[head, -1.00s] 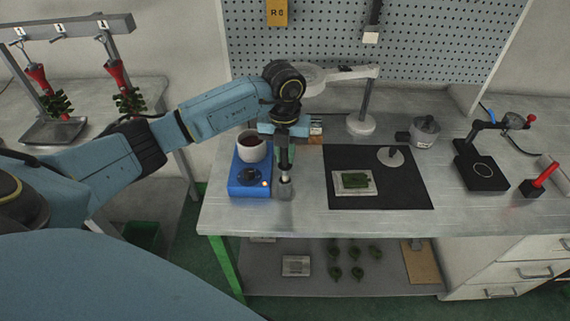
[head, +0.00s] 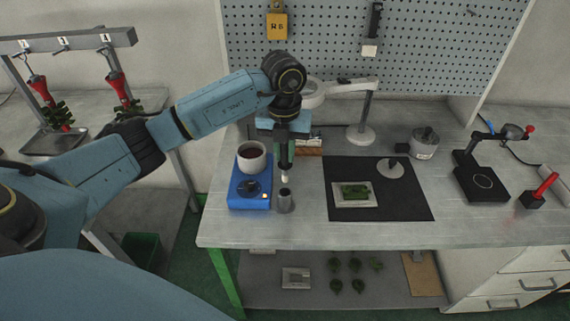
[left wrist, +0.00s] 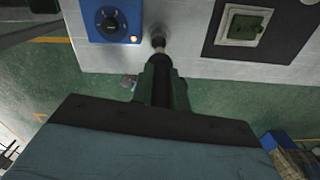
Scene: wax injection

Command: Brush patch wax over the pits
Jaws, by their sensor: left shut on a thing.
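The brush also shows in the left wrist view (left wrist: 159,42). A green wax piece (head: 355,191) lies on a pale tray (head: 341,203) on the black mat; its pits are too small to see. A pot of dark wax (head: 251,163) stands on the blue heater (head: 250,200). My right gripper is out of view.
A ring-lamp stand (head: 361,134) is behind the mat. A pale dish (head: 390,170) sits on the black mat (head: 408,207). A grey pot (head: 425,147) and a black stand (head: 480,184) are to the right. The table front is clear.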

